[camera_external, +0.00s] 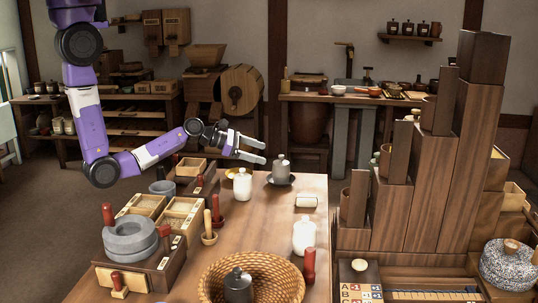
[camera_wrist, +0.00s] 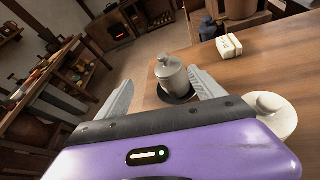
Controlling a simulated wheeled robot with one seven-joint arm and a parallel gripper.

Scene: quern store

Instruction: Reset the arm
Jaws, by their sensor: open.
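My gripper (camera_external: 262,152) is open and empty, held above the far end of the wooden table (camera_external: 262,215). It points to the right in the external view. My purple arm reaches in from the upper left. A grey lidded jar (camera_external: 281,170) stands upright on a dark saucer (camera_external: 292,182) near the fingertips. In the wrist view the grey jar (camera_wrist: 173,78) appears between my open fingers (camera_wrist: 160,82), but they do not grip it. A white lidded jar (camera_external: 242,186) stands below the gripper; a white lidded jar (camera_wrist: 272,108) also shows at the wrist view's right.
A wicker basket (camera_external: 210,280) holds a dark jar (camera_external: 238,285). Stone rings (camera_external: 130,238) and wooden boxes (camera_external: 182,215) fill the left. Tall stepped wooden columns (camera_external: 470,150) rise right.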

